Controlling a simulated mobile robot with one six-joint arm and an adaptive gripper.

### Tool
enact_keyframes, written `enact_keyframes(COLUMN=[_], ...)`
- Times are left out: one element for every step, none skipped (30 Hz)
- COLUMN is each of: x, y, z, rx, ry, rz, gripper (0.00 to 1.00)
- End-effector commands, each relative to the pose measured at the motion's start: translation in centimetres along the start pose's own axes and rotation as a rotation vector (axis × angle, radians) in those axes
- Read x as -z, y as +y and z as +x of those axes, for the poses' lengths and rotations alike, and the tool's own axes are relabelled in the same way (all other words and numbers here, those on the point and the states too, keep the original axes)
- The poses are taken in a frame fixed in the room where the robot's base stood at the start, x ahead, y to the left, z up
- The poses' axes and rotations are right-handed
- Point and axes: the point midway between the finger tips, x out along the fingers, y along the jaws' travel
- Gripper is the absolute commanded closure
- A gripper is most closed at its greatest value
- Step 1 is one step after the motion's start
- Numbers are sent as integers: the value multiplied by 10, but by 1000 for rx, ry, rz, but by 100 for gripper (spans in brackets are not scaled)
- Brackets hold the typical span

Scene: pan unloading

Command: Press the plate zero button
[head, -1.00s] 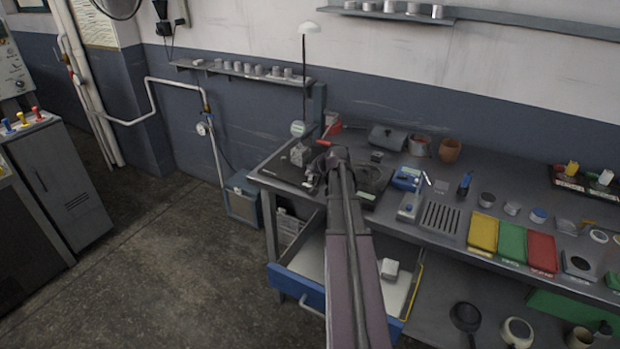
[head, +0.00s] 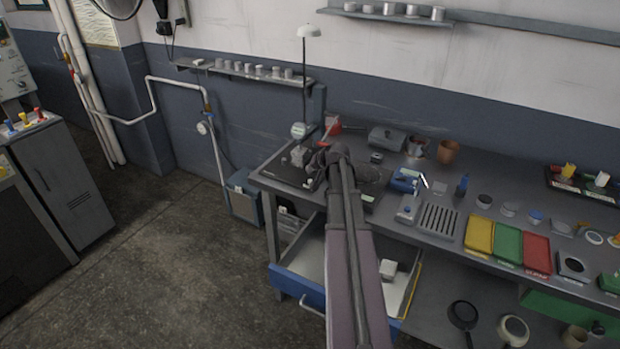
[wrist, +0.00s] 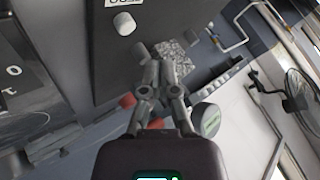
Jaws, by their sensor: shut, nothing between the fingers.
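A dark flat plate (head: 277,176) lies at the bench's left end, with a small pale display (head: 368,198) near its front right. In the wrist view the dark plate (wrist: 100,75) shows a partly cut-off display (wrist: 125,3) and a pale round knob (wrist: 124,24). I cannot tell whether this knob is the zero button. My gripper (wrist: 153,76) is shut and empty, its fingertips below the knob in the picture and apart from it. In the head view my arm hides the fingertips and part of the plate.
A speckled metal block (wrist: 176,60) and a round dial gauge (wrist: 206,120) are close to the gripper. A blue device (head: 405,179) stands right of the plate. An open blue drawer (head: 300,291) juts out below. The floor at left is clear.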

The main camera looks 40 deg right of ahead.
Motion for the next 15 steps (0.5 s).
enact_keyframes(x=[4, 5, 6, 8, 8, 10, 11, 12, 12, 13, 13, 14, 14, 14, 13], y=[-4, -5, -6, -7, -8, -10, -11, -11, -12, -13, -13, -13, -13, -13, -13], z=[-5, -7, -9, -10, -12, -14, -15, -16, -17, -18, -18, -18, -19, -18, -18], rx=[0, 0, 0, 0, 0, 0, 0, 0, 0, 0, 0, 0, 0, 0, 0], ry=[0, 0, 0, 0, 0, 0, 0, 0, 0, 0, 0, 0, 0, 0, 0], rz=[0, 0, 0, 0, 0, 0, 0, 0, 0, 0, 0, 0, 0, 0, 0], gripper=[100, 100, 100, 100, 100, 100, 100, 100, 100, 100, 100, 100, 100, 100, 100])
